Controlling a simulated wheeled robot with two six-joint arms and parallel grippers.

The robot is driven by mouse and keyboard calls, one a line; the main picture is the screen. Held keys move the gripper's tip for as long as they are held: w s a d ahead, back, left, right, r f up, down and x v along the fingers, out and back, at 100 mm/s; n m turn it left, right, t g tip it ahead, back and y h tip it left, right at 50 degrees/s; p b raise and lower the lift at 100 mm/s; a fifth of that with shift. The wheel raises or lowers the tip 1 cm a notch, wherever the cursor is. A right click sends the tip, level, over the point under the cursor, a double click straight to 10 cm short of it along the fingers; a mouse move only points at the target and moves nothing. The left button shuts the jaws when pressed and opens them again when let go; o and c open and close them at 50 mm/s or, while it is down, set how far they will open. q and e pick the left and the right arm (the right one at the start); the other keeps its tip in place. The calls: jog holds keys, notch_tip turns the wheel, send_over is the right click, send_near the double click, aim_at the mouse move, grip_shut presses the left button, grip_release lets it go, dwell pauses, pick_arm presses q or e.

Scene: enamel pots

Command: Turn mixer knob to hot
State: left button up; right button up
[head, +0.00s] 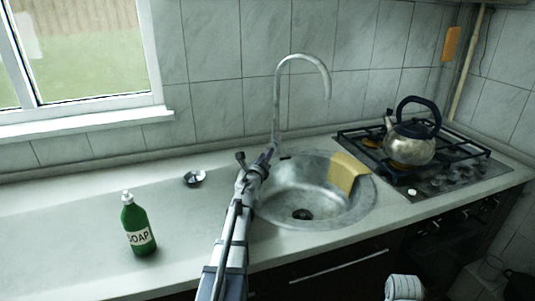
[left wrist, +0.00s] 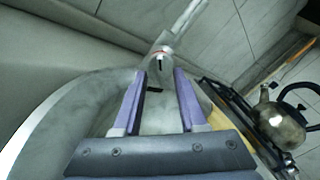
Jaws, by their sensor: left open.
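The metal mixer tap (head: 278,98) stands at the back of the round steel sink, with a tall curved spout. My left gripper (head: 268,153) reaches up to the foot of the tap and hides most of its base in the head view. In the left wrist view, its two purple fingers (left wrist: 160,78) are open, one on each side of the tap's base (left wrist: 160,62). A red mark and a small dark slot show on that base. I cannot tell whether the fingers touch it, and the knob's angle is unclear. My right gripper is not in view.
The sink (head: 285,211) has a yellow cloth (head: 346,171) over its rim. A kettle (head: 408,147) stands on the gas hob (head: 461,180) at right. A green soap bottle (head: 137,226) and a small metal dish (head: 194,179) stand on the left counter (head: 60,235).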

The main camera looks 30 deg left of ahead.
pick_arm(q)
jog(key=v, duration=0.5)
dwell(0.3)
